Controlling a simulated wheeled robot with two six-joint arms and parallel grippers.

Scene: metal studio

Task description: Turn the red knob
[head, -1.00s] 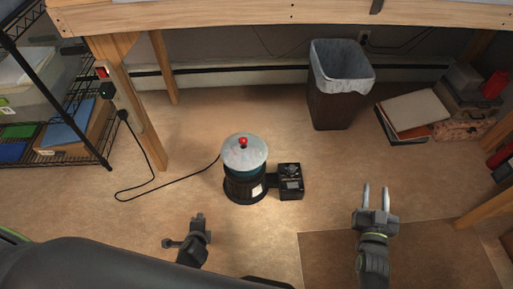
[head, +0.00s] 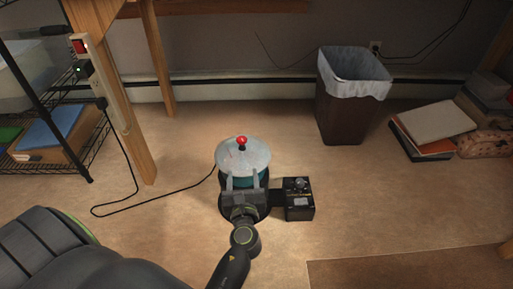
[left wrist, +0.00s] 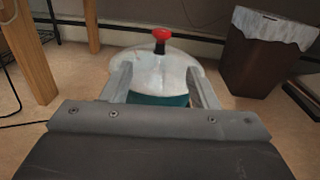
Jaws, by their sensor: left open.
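The red knob (head: 241,141) stands on a short dark stem at the top of a pale, rounded lid (head: 243,157). The lid covers a dark, round machine (head: 262,208) with a teal band, upright on the floor. My left gripper (head: 243,181) is open in front of the machine, its two fingers pointing toward the lid, below the knob. In the left wrist view the knob (left wrist: 161,36) rises beyond the fingers, apart from them, with the lid between. The gripper hides much of the machine's front. My right gripper is not in view.
A black control box (head: 299,204) joins the machine's right side. A black cord (head: 150,204) runs left to a power strip on a wooden leg (head: 126,100). A lined bin (head: 345,115) and stacked books (head: 432,128) stand at right. Floor around is mostly clear.

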